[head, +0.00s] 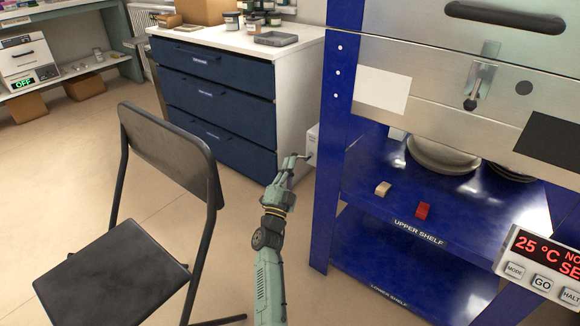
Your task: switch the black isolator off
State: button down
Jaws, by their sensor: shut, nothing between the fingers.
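A small light grey box (313,143) sits beside the left blue post of the kiln stand, partly hidden behind that post. It may be the isolator's housing. I cannot clearly make out a black isolator handle or its position. My gripper (302,157) is shut and empty, with its tips at the left edge of the grey box. I cannot tell whether the tips touch it. My arm reaches up from the bottom of the head view.
A black folding chair (150,165) stands left of my arm. A blue drawer cabinet (215,95) is behind. The blue kiln stand (332,190) is close on the right, with a control panel (540,265) reading 25 °C. Some floor between chair and stand is clear.

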jog(key=shift+r+m+h+b, duration=0.2)
jog(key=shift+m+h+b, duration=0.5)
jog(key=shift+m+b, duration=0.3)
dwell(1.0)
